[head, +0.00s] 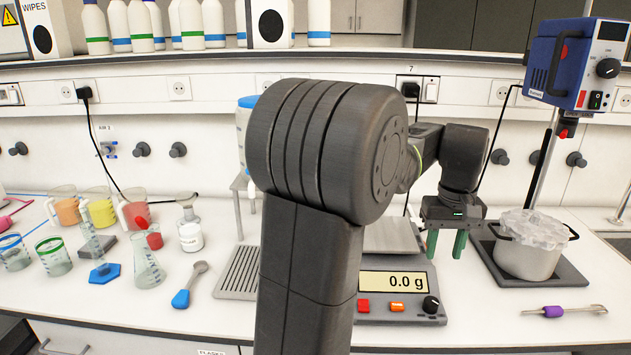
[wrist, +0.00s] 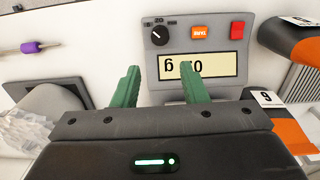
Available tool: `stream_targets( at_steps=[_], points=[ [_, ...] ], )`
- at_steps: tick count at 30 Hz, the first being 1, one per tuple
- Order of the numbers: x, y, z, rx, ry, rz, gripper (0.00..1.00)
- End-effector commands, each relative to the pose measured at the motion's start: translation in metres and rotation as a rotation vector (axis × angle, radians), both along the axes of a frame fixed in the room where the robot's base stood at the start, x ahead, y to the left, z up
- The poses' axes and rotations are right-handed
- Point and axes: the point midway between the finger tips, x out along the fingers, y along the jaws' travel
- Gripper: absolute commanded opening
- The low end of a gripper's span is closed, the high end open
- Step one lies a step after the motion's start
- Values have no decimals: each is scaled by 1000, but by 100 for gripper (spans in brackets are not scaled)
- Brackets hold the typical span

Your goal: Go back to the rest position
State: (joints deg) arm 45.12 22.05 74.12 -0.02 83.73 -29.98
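My gripper (head: 446,244) hangs above the bench, just right of the balance (head: 398,280), with its two green fingers pointing down. In the wrist view my gripper (wrist: 160,90) has its green fingers apart with nothing between them. The balance display (wrist: 200,66) lies behind the fingers there and is partly covered. In the head view the display reads 0.0 g, and the visible part of the weighing plate looks bare. My arm hides the left part of the balance.
A pot (head: 528,250) covered with clear film stands on a dark plate at right. A purple-handled tool (head: 553,311) lies in front. Beakers, flasks and a blue-handled spoon (head: 181,298) are at left. A blue device (head: 575,62) hangs on a stand upper right.

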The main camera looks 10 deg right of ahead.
Motion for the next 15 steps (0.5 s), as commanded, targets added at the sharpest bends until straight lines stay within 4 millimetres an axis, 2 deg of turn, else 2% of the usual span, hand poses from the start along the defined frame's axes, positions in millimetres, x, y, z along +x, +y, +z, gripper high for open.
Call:
stream_targets(
  at_steps=[7,15],
  points=[
    [0,0,-21,3,2,0,40],
    [-1,0,-74,4,4,-1,40]
  ],
)
